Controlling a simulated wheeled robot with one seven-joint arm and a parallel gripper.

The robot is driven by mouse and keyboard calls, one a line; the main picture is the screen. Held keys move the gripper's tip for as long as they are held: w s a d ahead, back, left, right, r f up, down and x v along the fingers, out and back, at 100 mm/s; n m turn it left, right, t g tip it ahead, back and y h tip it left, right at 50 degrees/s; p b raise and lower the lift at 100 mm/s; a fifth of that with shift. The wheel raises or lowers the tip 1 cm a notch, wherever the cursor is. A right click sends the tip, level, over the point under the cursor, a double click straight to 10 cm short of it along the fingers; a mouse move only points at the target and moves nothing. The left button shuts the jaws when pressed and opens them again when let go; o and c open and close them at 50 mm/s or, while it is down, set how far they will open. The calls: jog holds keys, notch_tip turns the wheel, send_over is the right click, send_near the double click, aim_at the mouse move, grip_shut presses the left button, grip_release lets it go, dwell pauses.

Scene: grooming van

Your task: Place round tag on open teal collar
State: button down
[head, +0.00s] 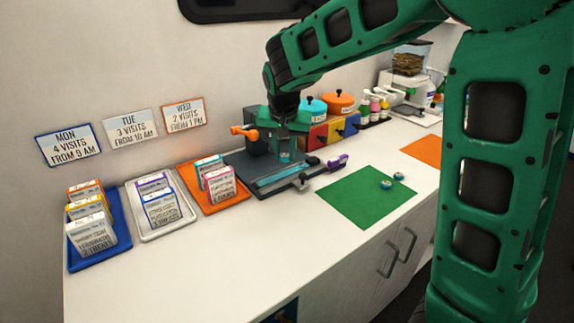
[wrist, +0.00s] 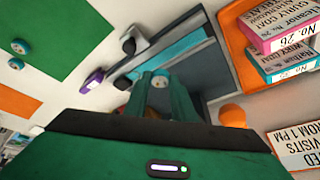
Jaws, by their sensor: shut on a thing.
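My gripper (wrist: 162,86) is shut on a small round tag (wrist: 160,79), pale-faced with a teal edge, which shows between the fingertips in the wrist view. In the head view my gripper (head: 287,152) points down over the dark station on the counter. The teal collar (head: 288,176) lies as a straight strip along that station, just below and in front of the gripper. It also shows in the wrist view (wrist: 186,46), beyond the fingertips. The tag appears above the station; whether it touches anything is unclear. The fingers hide part of the station.
The dark station (head: 248,178) has a purple lever (head: 337,161) and an orange handle (head: 243,131). A green mat (head: 350,205) with two more round tags (head: 386,184) lies to the right. Orange (head: 222,206), white and blue card trays stand left. Coloured drawers (head: 318,137) are behind.

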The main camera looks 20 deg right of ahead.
aim_at(289, 174)
jog(key=shift+w+d+f, duration=0.7)
jog(key=shift+d, duration=0.2)
jog(key=shift+f, duration=1.95)
jog(key=c, duration=1.5)
grip_release()
jog(key=shift+f, duration=0.1)
